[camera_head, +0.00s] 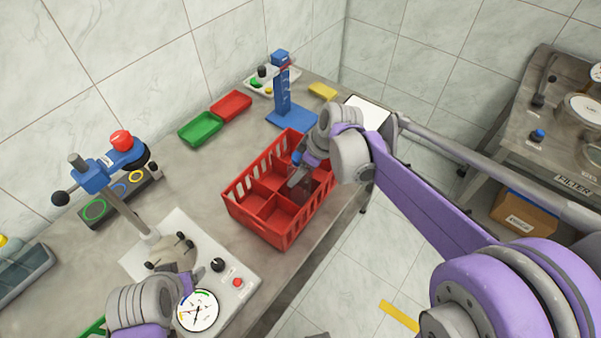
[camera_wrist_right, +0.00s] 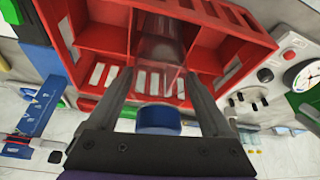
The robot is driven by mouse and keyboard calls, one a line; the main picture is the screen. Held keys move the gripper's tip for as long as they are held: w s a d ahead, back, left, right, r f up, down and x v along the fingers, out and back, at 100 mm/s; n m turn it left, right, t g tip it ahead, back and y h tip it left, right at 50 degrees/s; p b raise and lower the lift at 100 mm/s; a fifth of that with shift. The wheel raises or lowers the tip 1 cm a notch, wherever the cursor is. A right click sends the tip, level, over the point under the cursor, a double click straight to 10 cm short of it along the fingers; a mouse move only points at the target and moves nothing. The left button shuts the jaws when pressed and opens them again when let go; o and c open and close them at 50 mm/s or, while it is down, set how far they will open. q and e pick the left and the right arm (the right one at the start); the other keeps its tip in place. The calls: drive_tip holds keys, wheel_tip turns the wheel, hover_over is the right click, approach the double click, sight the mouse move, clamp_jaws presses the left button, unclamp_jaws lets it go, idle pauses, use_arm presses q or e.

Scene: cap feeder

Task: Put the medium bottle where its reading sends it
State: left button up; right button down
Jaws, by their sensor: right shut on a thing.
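My right gripper (camera_head: 297,176) is shut on a clear bottle with a blue cap (camera_head: 296,158). The bottle (camera_wrist_right: 162,55) shows between the fingers in the right wrist view, with its cap (camera_wrist_right: 157,120) nearest that camera. It is over or partly in a compartment of the red divided crate (camera_head: 262,228); I cannot tell whether it touches the crate floor. The gauge (camera_head: 198,311) stands on the pale machine at the front; its needle is too small to read surely. Part of my left arm shows at the bottom left, but its fingertips do not.
A green tray (camera_head: 200,129) and a red tray (camera_head: 231,105) lie behind the crate. A blue stand (camera_head: 284,105) and a yellow block (camera_head: 322,91) are at the back. A blue press with a red knob (camera_head: 121,140) is at left.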

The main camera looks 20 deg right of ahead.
use_arm(q)
drive_tip(key=shift+f, duration=0.1)
use_arm(e)
drive_tip(key=shift+f, duration=0.85)
use_arm(q)
drive_tip(key=shift+f, duration=0.15)
use_arm(e)
drive_tip(key=shift+f, duration=0.15)
use_arm(q)
drive_tip(key=shift+s, duration=0.1)
use_arm(e)
unclamp_jaws()
drive_tip(key=v, duration=1.2)
use_arm(q)
drive_tip(key=shift+w+r+p, duration=0.3)
drive_tip(key=shift+r+p, duration=0.15)
drive_tip(key=shift+r, duration=0.35)
use_arm(e)
drive_tip(key=s+f+m+t+h, duration=0.1)
drive_tip(key=s+f+m, duration=0.3)
drive_tip(key=s, duration=0.4)
drive_tip(key=s+d+f+m+t+h, duration=0.1)
drive_tip(key=s+f+m+h, duration=0.1)
drive_tip(key=s+f+m, duration=0.3)
drive_tip(key=s, duration=0.3)
drive_tip(key=shift+f+m+t, duration=0.3)
drive_tip(key=shift+m, duration=0.1)
drive_tip(key=shift+d, duration=0.1)
